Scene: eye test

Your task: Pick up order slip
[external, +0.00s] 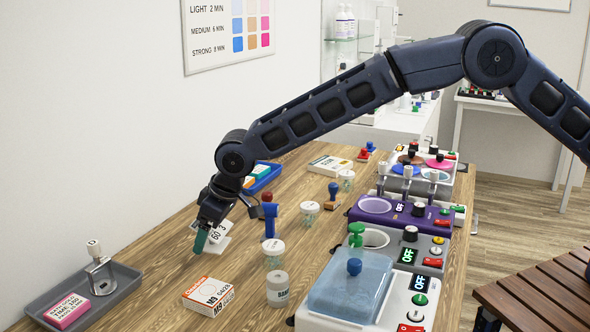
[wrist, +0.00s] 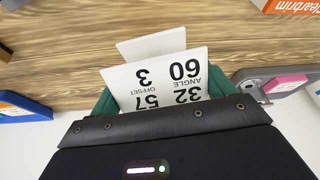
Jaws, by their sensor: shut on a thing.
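The order slip (wrist: 160,75) is a white card printed with ANGLE, OFFSET and several numbers. In the wrist view it stands between the green fingers of my gripper (wrist: 161,92), its print upside down. My gripper is shut on it. A second white piece (wrist: 150,44), perhaps a stand, shows just behind the slip. In the external view my gripper (external: 203,238) is low over the left side of the wooden table, and the slip (external: 218,230) shows beside its teal fingertips. I cannot tell whether the slip still touches the stand or table.
A grey tray (external: 127,277) with a pink box (external: 68,310) lies at front left. A white Clearbrim box (external: 208,296), jars and a blue-handled stamp (external: 270,215) stand to the right. Machines line the right edge. A blue tray (external: 262,178) lies behind my gripper, near the wall.

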